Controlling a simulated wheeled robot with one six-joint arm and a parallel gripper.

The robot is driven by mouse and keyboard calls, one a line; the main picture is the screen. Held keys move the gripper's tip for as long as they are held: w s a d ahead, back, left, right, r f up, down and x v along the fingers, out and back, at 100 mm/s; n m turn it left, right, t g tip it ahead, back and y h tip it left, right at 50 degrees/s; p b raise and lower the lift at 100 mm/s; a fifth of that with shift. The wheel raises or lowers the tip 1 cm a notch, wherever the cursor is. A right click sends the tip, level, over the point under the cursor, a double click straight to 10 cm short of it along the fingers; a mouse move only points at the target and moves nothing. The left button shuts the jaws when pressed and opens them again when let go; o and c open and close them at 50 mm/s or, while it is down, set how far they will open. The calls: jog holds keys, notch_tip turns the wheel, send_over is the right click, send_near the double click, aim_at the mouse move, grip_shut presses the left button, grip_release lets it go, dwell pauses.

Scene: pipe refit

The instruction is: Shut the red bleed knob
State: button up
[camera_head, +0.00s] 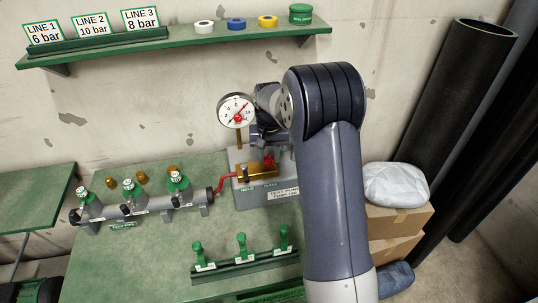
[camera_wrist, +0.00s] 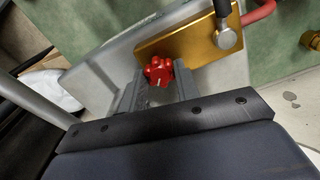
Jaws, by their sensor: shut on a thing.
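The red bleed knob (camera_wrist: 158,71) is a small lobed knob beside the brass block (camera_wrist: 190,36) in the wrist view. In the head view the knob (camera_head: 269,159) shows at the right of the brass block (camera_head: 255,173), on the grey test pump (camera_head: 247,196). My gripper (camera_wrist: 157,82) has a grey finger on each side of the knob and is shut on it. A pale mark shows on the knob's face. In the head view my arm hides most of the gripper and the pump's right side.
A dial gauge (camera_head: 236,111) stands on a brass stem behind the pump. A red hose (camera_head: 225,182) joins the pump to the grey manifold (camera_head: 150,207) at the left. A green rack (camera_head: 244,265) with several green handles stands in front. Boxes (camera_head: 397,217) stand at the right.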

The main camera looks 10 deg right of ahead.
aim_at(269, 158)
jog(key=n, duration=0.3)
jog(key=shift+r+n, duration=0.1)
jog(key=shift+n, duration=2)
jog(key=o, duration=0.8)
jog(key=shift+o, duration=0.2)
notch_tip(269, 158, up, 11)
jog(key=b, duration=0.1)
